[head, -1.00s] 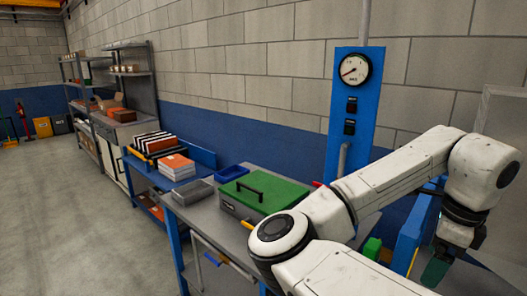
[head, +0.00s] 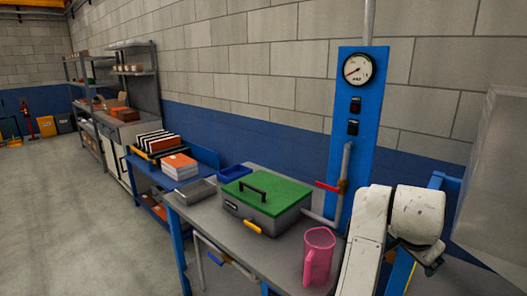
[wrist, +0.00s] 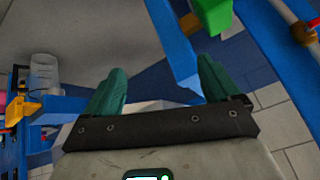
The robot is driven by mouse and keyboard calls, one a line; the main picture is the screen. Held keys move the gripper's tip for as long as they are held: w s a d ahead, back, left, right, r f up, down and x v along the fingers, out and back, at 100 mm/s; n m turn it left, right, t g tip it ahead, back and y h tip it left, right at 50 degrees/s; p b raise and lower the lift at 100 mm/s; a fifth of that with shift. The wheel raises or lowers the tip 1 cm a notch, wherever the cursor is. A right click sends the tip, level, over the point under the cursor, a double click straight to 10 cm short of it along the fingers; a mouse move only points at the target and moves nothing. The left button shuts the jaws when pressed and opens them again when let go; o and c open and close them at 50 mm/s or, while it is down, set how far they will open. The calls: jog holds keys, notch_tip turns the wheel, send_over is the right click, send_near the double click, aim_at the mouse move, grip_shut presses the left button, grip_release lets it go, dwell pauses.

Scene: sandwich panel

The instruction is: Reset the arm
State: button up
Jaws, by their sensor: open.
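My gripper (wrist: 158,85) shows in the wrist view with its two green fingers spread wide apart and nothing between them. In the head view my white arm is folded at the lower right, and the gripper's fingers cannot be made out there. A blue post or beam lies beyond the fingers in the wrist view, apart from them as far as I can tell.
A grey bench (head: 215,217) holds a green-lidded case (head: 262,195), a pink jug (head: 318,257), a blue tray (head: 235,172) and a grey tray (head: 195,192). A blue gauge panel (head: 352,150) with a red-handled valve (head: 328,187) stands behind. The floor at left is clear.

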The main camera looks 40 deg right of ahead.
jog(key=w+a+f+n+t+y, duration=0.2)
jog(key=w+a+f+n, duration=0.2)
jog(key=a+f+n, duration=1)
jog(key=s+a+f+n+g+y, duration=0.1)
jog(key=s+a+f+n+y, duration=0.3)
jog(key=s+a+f+n, duration=0.3)
jog(key=s+a+f, duration=0.1)
jog(key=a+f, duration=0.4)
jog(key=a, duration=0.3)
jog(key=shift+s+a+f+y, duration=0.2)
jog(key=shift+a+f+y, duration=0.1)
jog(key=shift+y, duration=0.1)
